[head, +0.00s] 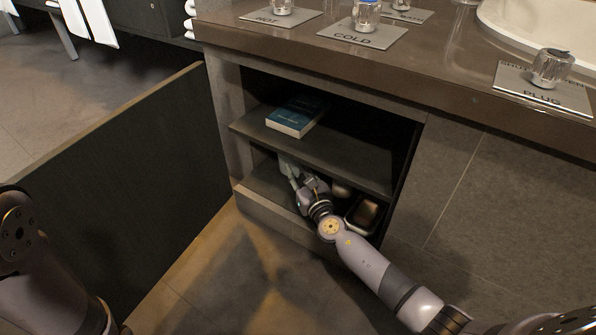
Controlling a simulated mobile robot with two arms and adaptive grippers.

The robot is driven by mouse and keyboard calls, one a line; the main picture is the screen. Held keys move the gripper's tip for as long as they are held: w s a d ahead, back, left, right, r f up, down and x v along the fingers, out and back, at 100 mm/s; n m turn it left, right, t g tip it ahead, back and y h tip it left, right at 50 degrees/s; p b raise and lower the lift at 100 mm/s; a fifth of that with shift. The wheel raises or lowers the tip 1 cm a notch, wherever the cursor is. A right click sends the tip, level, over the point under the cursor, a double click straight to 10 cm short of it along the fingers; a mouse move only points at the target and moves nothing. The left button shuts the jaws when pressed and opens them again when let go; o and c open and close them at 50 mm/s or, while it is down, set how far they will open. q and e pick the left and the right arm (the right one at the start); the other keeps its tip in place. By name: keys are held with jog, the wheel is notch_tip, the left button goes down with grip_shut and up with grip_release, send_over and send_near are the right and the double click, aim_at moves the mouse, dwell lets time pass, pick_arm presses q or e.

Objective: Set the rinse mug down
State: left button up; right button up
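My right gripper (291,172) reaches into the lower compartment of the open cabinet under the vanity, at its left part. Its fingers are small and partly in shade, and I cannot see whether they are open or shut. I cannot clearly make out a rinse mug; anything at the fingertips is hidden or merges with the gripper. The lower shelf (268,184) lies beneath the gripper. My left gripper is out of view; only part of my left arm shows at the lower left.
A dish with a brown item (364,213) and a small pale object (341,189) sit right of the gripper on the lower shelf. A blue book (297,115) lies on the middle shelf (330,152) above. The open cabinet door (120,190) stands at left.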

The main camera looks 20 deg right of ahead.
jog(key=s+p, duration=0.1)
jog(key=s, duration=0.2)
jog(key=s+p, duration=0.1)
jog(key=s, duration=0.3)
jog(key=s+p, duration=0.1)
jog(key=s, duration=0.3)
jog(key=shift+d+r+p, duration=0.1)
jog(key=shift+d+p, duration=0.2)
jog(key=shift+d, duration=0.05)
jog(key=shift+s, duration=0.5)
